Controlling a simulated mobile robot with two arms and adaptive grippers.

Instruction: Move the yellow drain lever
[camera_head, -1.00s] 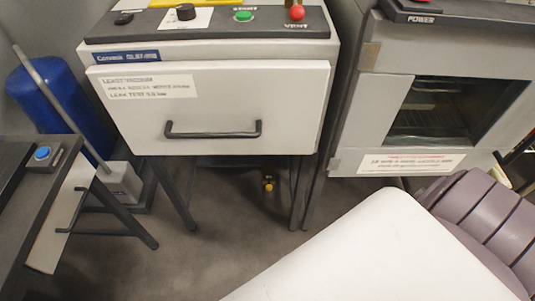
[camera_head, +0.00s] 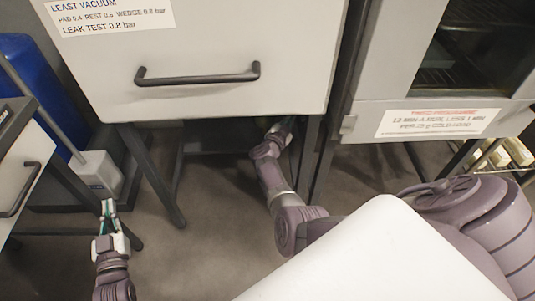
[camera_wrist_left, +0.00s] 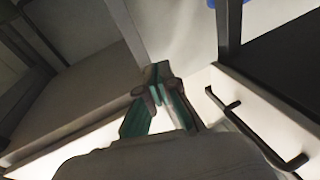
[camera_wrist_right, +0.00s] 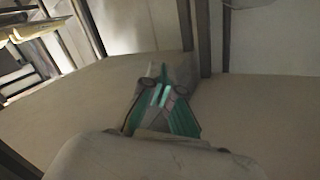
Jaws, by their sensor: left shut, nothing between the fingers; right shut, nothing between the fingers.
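The yellow drain lever does not show in any view now; the right arm and the machine's lower edge cover the place where a small yellow part showed earlier. My right gripper (camera_head: 281,130) is under the machine (camera_head: 200,75), between its legs, and partly hidden by my wrist. Its fingers (camera_wrist_right: 163,90) are shut and empty in the right wrist view. My left gripper (camera_head: 108,208) is low at the left, in front of the machine's left leg. It is shut and empty, and its fingertips (camera_wrist_left: 157,75) also show in the left wrist view.
The machine's drawer handle (camera_head: 198,74) is above my right arm. An oven-like cabinet (camera_head: 440,75) stands at the right. The floor between my arms is clear.

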